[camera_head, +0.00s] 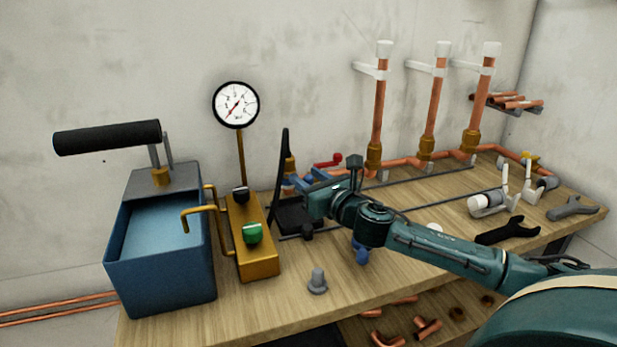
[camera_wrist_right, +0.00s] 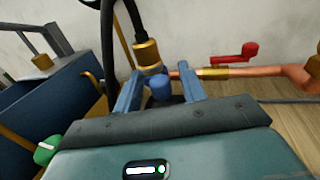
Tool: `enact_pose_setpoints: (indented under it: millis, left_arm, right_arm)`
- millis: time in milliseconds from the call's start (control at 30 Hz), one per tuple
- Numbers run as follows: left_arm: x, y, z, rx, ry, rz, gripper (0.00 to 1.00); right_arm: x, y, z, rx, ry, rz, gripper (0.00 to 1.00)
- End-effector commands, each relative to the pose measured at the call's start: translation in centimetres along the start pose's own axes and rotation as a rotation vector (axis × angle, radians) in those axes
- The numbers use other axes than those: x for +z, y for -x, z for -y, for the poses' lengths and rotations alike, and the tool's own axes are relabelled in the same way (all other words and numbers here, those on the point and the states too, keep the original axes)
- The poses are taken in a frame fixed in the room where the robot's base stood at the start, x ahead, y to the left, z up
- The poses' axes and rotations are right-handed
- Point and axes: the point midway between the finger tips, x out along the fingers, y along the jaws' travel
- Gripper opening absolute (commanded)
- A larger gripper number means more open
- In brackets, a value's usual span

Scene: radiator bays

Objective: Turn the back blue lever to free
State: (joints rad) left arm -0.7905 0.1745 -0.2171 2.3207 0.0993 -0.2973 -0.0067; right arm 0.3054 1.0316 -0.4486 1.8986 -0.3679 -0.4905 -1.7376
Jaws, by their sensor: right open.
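My right gripper (camera_head: 305,180) reaches in from the right to the brass fitting behind the yellow pump block. In the right wrist view its two blue fingers (camera_wrist_right: 160,80) are open and apart. A blue lever knob (camera_wrist_right: 159,88) shows between the fingers, in front of the brass fitting (camera_wrist_right: 148,56); I cannot tell whether either finger touches it. In the head view my gripper mostly hides that lever. Another blue handle (camera_head: 361,250) shows lower down, below my right forearm. My left gripper is not in view.
A blue tank (camera_head: 160,268) with a black pump handle (camera_head: 107,138) stands left. The yellow block (camera_head: 255,262) has a green knob (camera_head: 252,233) and a gauge (camera_head: 236,105). A red lever (camera_head: 328,160) is on the copper pipe behind. Wrenches (camera_head: 508,230) lie right.

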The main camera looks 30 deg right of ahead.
Motion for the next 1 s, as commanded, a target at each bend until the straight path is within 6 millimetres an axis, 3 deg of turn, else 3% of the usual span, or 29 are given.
enact_pose_setpoints:
  millis: [333, 833, 1000]
  left_arm:
    - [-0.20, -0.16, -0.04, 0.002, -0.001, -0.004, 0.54]
    - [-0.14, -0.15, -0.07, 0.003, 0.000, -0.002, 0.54]
    - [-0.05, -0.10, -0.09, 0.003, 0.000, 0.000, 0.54]
  right_arm:
    - [-0.05, -0.32, -0.03, 0.000, -0.001, -0.001, 0.41]
    - [-0.04, -0.30, -0.01, 0.000, 0.000, -0.001, 0.00]
    - [-0.03, -0.30, -0.01, 0.000, 0.000, -0.001, 0.00]
